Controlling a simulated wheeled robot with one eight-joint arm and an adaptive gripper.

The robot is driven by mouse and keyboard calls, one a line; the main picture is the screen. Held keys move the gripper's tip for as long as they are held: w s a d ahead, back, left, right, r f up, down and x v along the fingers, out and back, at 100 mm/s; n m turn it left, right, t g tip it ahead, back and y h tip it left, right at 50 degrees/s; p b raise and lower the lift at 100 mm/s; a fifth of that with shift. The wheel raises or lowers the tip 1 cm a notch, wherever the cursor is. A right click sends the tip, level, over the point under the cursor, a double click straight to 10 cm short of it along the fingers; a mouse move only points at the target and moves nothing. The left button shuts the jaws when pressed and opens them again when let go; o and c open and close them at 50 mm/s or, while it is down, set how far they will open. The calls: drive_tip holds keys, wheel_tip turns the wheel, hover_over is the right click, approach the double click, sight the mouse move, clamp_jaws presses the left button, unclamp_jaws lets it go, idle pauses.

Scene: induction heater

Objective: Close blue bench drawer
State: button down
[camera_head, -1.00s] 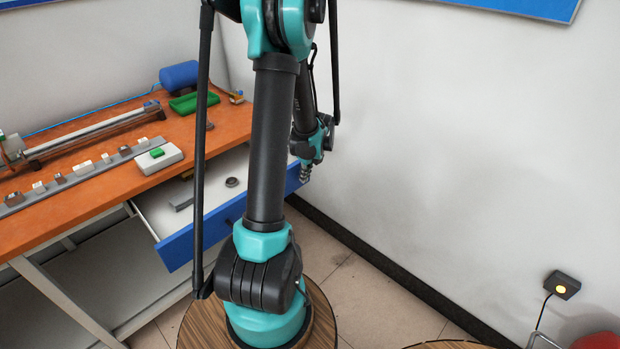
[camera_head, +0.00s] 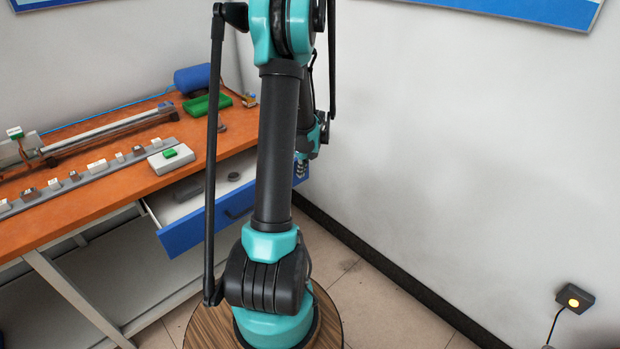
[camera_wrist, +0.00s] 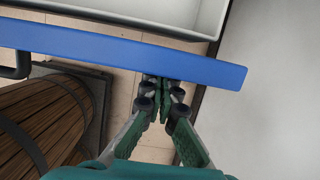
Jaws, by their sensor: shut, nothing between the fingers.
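The blue bench drawer (camera_head: 186,236) is partly open under the orange bench top, with its light inside showing a grey block and a small round item. In the wrist view its blue front (camera_wrist: 120,52) crosses the picture, with a dark handle (camera_wrist: 18,64) at the left. My gripper (camera_wrist: 161,88) is shut and empty, its fingertips at the lower edge of the blue front, near its right end. It looks to be touching or very close to the front. In the head view my gripper (camera_head: 301,168) is partly hidden behind my arm, at the drawer's right end.
The orange bench (camera_head: 110,190) carries a rail device, a white box with a green button (camera_head: 171,160), a green tray (camera_head: 207,104) and a blue cylinder (camera_head: 200,78). The wall stands close to the drawer's right. A yellow-lit wall box (camera_head: 575,300) is at lower right.

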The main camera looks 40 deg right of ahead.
drive_tip(key=w, duration=1.9)
drive_tip(key=shift+w+a, duration=0.25)
drive_tip(key=shift+a, duration=0.1)
